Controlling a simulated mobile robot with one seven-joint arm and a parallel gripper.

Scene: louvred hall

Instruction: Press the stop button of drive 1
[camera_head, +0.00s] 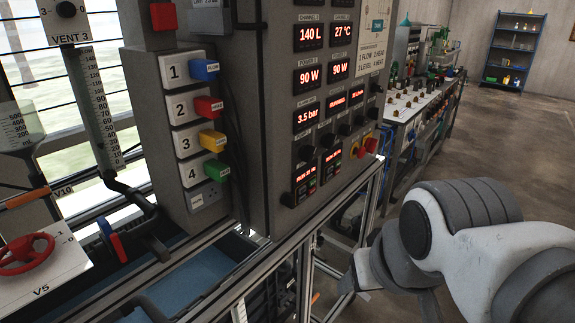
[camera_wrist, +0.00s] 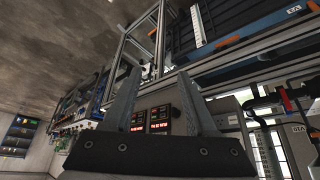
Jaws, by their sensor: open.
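Two small drive units with red displays sit low on the grey control panel in the head view, a left one (camera_head: 305,178) and a right one (camera_head: 331,164). Their labels and any stop button are too small to make out, so I cannot tell which is drive 1. My gripper (camera_wrist: 158,72) is open and empty, apart from the panel. In the head view my arm is at the lower right, in front of the bench frame.
Left of the displays is a numbered column with blue, red, yellow and green tabs (camera_head: 213,170). A red-yellow rotary switch (camera_head: 369,146) is at the panel's right. A metal frame rail (camera_head: 330,208) runs below the panel. Open floor (camera_head: 505,150) lies to the right.

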